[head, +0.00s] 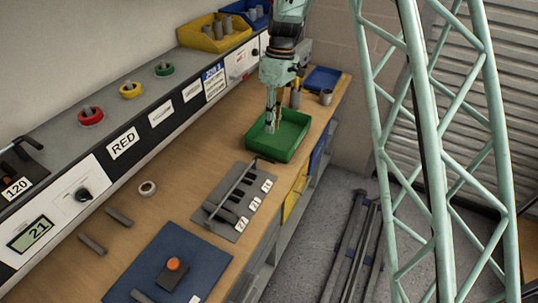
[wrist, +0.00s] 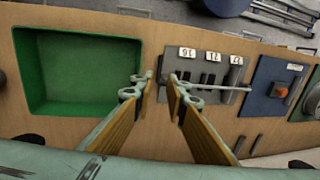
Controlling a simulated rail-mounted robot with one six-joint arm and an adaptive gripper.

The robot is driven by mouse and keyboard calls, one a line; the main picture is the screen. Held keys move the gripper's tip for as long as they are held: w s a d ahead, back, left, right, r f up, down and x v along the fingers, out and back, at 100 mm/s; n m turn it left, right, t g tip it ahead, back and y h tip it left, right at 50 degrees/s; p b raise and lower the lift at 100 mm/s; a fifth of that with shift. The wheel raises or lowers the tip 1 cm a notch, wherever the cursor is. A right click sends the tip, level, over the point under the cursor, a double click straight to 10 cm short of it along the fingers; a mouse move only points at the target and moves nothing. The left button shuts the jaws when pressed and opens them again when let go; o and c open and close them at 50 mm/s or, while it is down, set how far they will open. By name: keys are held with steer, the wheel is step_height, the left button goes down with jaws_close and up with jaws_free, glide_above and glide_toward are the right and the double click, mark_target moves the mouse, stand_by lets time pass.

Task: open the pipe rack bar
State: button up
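The pipe rack (head: 226,226) is a grey plate with dark slots and number labels on the bench, in front of the green tray. Its thin light bar (head: 232,183) lies lengthwise across the slots. In the wrist view the rack (wrist: 231,68) is right of the fingers, and the bar (wrist: 225,88) runs across it; its left end is partly hidden by the right finger. My gripper (head: 271,127) points down over the green tray's left side in the head view. In the wrist view my gripper (wrist: 159,86) has its fingers apart with nothing seen between them.
The green tray (head: 295,150) adjoins the rack's far end. A blue mat (head: 150,262) with an orange-knobbed block (head: 172,274) lies nearer. Loose grey pipes (head: 119,217) and a pale ring (head: 147,188) lie left. A control panel (head: 125,145) lines the bench's back.

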mark_target(268, 159)
steer(key=shift+s+a+f, duration=0.2)
steer(key=shift+s+f, duration=0.2)
steer(key=shift+f, duration=1.8)
steer(key=shift+s+a+f, duration=0.2)
steer(key=shift+s+f, duration=0.15)
steer(key=shift+f, duration=1.9)
steer(key=shift+s+a+f, duration=0.2)
steer(key=shift+s+f, duration=0.2)
steer(key=shift+f, duration=1.8)
jaws_close()
steer(key=shift+r, duration=0.2)
